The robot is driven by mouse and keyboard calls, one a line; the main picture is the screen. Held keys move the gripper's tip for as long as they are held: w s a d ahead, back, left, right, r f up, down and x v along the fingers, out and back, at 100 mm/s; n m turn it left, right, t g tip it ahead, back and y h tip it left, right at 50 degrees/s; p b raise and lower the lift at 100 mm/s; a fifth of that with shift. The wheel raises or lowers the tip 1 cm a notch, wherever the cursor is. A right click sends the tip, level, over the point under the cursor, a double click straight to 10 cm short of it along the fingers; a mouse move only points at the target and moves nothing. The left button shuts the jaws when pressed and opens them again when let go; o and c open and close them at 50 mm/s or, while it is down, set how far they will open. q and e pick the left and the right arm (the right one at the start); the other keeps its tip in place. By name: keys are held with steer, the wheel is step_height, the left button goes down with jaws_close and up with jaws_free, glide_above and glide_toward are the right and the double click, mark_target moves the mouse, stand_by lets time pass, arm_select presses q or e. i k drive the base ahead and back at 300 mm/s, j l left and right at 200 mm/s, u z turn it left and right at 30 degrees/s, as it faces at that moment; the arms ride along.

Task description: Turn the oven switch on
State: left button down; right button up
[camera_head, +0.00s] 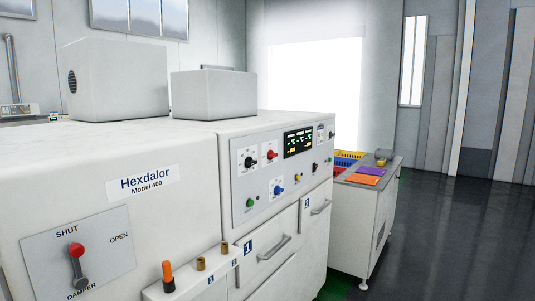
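A large white machine labelled "Hexdalor Model 400" (203,200) fills the left and middle of the head view. Its grey control panel (238,213) carries a black knob (250,161), a red knob (271,155), a blue knob (278,189), a green button (250,203), a yellow button (298,177) and a small black switch (315,166). I cannot tell which of these is the oven switch; the labels are too small to read. The display (298,142) above is lit with green marks. Neither of my grippers is in view.
A red-knobbed damper lever (77,262) points up towards SHUT. A ledge (190,288) with an orange-handled item (168,275) and two brass fittings juts out in front. Drawers (268,262) are below the panel. A cart (386,205) with coloured trays stands beyond. The right floor is clear.

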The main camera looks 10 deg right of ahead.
mark_target(271, 155)
steer(key=i+l+u, duration=0.45)
steer(key=i+l, duration=0.25)
steer(key=l, duration=0.1)
